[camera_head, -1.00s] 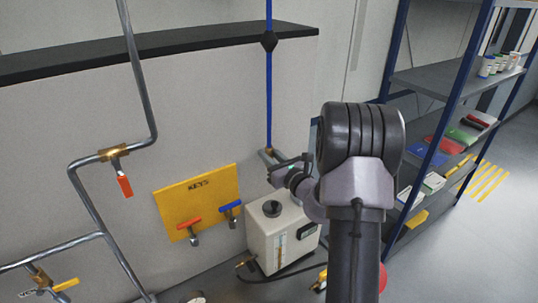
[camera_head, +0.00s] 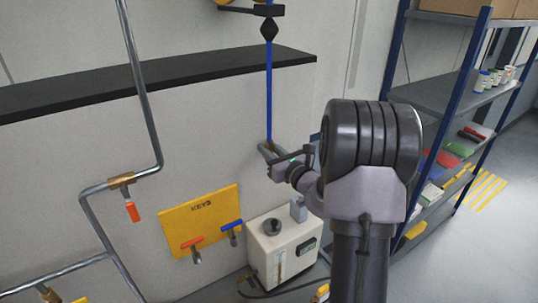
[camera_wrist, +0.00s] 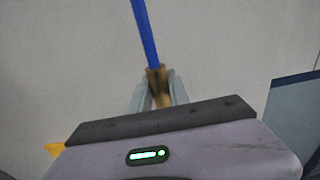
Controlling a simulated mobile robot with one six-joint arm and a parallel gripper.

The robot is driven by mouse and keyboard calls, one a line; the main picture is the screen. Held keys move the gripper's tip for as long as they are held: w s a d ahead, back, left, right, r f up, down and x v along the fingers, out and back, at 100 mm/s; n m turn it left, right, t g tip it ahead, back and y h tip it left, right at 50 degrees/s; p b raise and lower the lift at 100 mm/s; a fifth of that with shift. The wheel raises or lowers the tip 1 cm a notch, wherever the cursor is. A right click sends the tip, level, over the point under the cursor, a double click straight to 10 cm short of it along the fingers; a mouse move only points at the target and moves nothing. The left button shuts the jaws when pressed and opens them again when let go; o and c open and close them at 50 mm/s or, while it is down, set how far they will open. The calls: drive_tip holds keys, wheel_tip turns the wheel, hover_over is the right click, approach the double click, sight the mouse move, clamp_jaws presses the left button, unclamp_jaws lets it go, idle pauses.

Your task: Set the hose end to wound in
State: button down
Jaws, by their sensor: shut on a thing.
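The blue hose (camera_head: 268,95) hangs straight down from a yellow reel (camera_head: 245,4) at the top edge, through a black diamond-shaped stop (camera_head: 268,29). Its brass end (camera_wrist: 158,84) sits between the fingers of my gripper (camera_wrist: 157,94) in the wrist view. My gripper is shut on it, and it also shows at the bottom of the hose in the head view (camera_head: 267,148). Most of the reel is cut off by the frame.
A black ledge (camera_head: 150,82) tops the pale wall behind the hose. A yellow key board (camera_head: 200,222) with red and blue handles and a white tank unit (camera_head: 283,248) stand below. Steel pipes (camera_head: 150,120) run at left. A blue-framed shelf (camera_head: 440,95) stands right.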

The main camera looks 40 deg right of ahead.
drive_tip(key=shift+d+r, duration=0.1)
drive_tip(key=shift+r, duration=0.25)
drive_tip(key=c, duration=1.6)
unclamp_jaws()
drive_tip(key=o, duration=0.4)
drive_tip(key=shift+c, duration=0.2)
drive_tip(key=shift+f, duration=0.1)
drive_tip(key=shift+s, duration=0.1)
drive_tip(key=s+a+b, duration=0.1)
drive_tip(key=s+b, duration=0.2)
drive_tip(key=s, duration=1.4)
drive_tip(key=shift+b, duration=0.3)
drive_tip(key=shift+s+a, duration=0.1)
